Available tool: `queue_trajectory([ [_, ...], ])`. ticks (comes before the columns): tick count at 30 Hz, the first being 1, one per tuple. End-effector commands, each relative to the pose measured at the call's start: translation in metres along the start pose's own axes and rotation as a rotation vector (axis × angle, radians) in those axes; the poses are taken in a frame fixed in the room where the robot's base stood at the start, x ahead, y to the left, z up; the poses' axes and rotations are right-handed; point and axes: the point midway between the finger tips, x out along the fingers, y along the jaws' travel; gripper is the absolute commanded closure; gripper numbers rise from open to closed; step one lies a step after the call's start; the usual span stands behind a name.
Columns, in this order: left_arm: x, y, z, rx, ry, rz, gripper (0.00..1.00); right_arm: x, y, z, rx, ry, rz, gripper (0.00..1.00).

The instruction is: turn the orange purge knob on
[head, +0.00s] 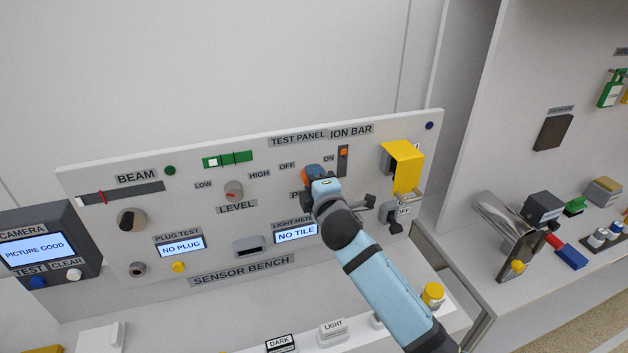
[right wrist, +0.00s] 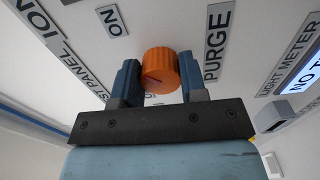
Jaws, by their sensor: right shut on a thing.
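The orange purge knob (right wrist: 159,70) is on the sensor bench panel, with a dark line on its face. In the right wrist view it sits between the two blue fingers of my right gripper (right wrist: 160,78), which is shut on it. In the head view my right gripper (head: 316,178) covers most of the knob (head: 312,170), between the OFF label (head: 287,166) and the ON label (head: 328,158). The PURGE label (right wrist: 217,42) shows beside the knob in the wrist view. I cannot tell clearly which label the line points to. My left gripper is not in view.
A yellow cover (head: 405,165) and a dark lever switch (head: 391,216) stick out to the right of the knob. The ion bar slider (head: 343,160) is just above right. A NO TILE screen (head: 296,234) lies below.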

Motion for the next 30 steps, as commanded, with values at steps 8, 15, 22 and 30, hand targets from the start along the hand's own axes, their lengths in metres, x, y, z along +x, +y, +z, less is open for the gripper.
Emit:
queue_trajectory([
  [8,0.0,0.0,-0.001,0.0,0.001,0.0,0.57,0.0,0.0,0.0,0.002,0.001,0.0,0.4],
  [15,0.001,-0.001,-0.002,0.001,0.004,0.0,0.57,0.0,0.0,0.0,0.0,0.001,0.0,0.36],
  [22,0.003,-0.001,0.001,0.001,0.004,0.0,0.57,-0.016,-0.002,0.0,-0.001,0.001,0.0,0.36],
  [30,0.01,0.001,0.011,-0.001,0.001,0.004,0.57,-0.076,-0.003,0.0,0.0,0.001,0.001,0.36],
])
